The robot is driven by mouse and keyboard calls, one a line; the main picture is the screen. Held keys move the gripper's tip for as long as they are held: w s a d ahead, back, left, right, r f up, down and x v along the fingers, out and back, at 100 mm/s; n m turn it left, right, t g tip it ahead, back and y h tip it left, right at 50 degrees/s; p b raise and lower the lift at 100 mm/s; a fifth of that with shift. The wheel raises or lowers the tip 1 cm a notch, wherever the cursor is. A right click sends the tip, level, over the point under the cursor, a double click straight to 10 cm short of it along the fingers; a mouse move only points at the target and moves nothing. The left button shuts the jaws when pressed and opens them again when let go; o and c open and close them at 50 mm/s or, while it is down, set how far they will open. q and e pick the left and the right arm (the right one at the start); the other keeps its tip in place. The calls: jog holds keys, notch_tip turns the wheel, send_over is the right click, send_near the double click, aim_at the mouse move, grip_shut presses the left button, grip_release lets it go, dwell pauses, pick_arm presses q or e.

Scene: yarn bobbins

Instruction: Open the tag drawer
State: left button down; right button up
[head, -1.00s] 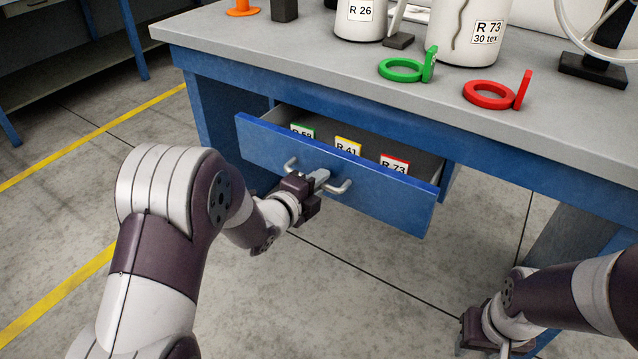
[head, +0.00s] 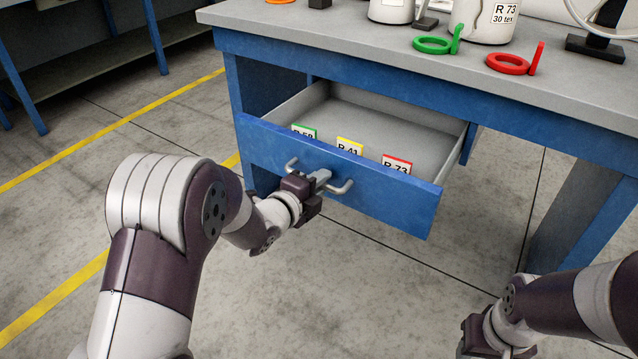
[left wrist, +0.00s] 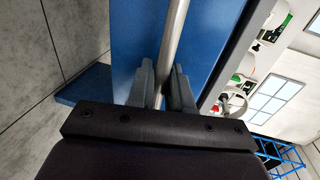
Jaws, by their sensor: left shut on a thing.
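The blue tag drawer (head: 385,205) stands well out from under the workbench, its grey inside open to view. Three tags stand behind its front: green-edged R 58 (head: 304,131), yellow-edged R 41 (head: 349,145) and red-edged R 73 (head: 397,165). My left gripper (head: 321,178) is shut on the grey bar handle (head: 342,187) at the drawer front. In the left wrist view the handle bar (left wrist: 174,40) runs between the two fingers (left wrist: 161,88). My right gripper (head: 480,350) is low at the right, cut off by the bottom edge; its fingers are hidden.
On the grey bench top (head: 370,60) are a green ring holder (head: 433,45), a red ring holder (head: 508,64) and a white bobbin (head: 484,22) labelled R 73. The floor in front of the drawer is clear. A blue bench leg (head: 575,220) stands at the right.

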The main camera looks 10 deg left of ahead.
dwell(0.3)
pick_arm(q)
jog(key=c, duration=1.2)
grip_release()
jog(key=shift+c, duration=0.2)
jog(key=p+v, duration=0.4)
jog(key=v, duration=0.8)
jog(key=shift+s, duration=0.35)
